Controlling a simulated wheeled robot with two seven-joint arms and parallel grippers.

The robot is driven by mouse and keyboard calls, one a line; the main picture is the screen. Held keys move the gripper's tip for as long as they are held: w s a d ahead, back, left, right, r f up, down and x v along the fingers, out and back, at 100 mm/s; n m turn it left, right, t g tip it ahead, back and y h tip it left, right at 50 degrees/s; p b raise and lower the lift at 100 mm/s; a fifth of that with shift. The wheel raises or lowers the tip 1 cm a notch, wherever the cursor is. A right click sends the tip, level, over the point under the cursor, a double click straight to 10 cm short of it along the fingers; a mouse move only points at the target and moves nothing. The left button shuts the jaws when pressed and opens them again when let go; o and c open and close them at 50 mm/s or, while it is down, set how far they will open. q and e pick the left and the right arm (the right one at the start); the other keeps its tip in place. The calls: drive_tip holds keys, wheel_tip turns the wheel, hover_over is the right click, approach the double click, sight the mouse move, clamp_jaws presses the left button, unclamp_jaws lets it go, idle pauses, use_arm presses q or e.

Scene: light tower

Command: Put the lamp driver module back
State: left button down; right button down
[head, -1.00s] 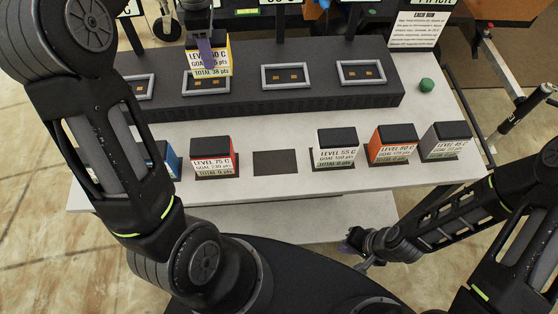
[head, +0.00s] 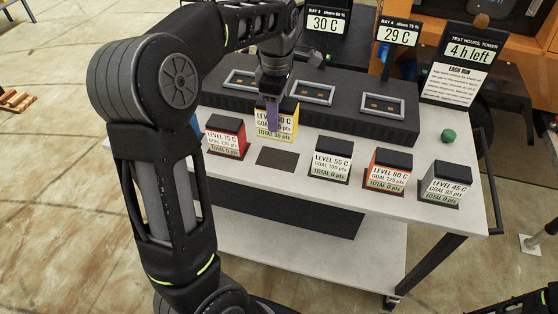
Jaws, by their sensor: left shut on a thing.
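My left gripper (head: 272,118) is shut on a yellow-framed module (head: 288,124) with a dark top. Its label reads LEVEL, a number ending in 0 C, and TOTAL 38 pts; a purple finger covers part of it. The module is upright, just behind an empty dark square pad (head: 277,156) on the table, in front of the long black dock. I cannot tell how high it hangs. The red LEVEL 75 C module (head: 226,136) stands left of the pad and the white LEVEL 55 C module (head: 332,160) right of it. My right gripper is out of view.
An orange module (head: 387,172) and a grey LEVEL 45 C module (head: 446,184) stand farther right; a blue one is mostly hidden at left. The dock (head: 300,112) shows framed bays, including the empty bay (head: 382,105). A green knob (head: 448,136) sits at the right.

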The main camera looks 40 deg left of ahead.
use_arm(q)
drive_tip(key=shift+d+f, duration=0.1)
drive_tip(key=shift+d, duration=0.05)
drive_tip(key=shift+f, duration=2.35)
drive_tip(key=shift+f, duration=2.5)
drive_tip(key=shift+f, duration=0.2)
drive_tip(key=c, duration=0.6)
unclamp_jaws()
drive_tip(key=shift+c, duration=0.2)
drive_tip(key=shift+r, duration=0.2)
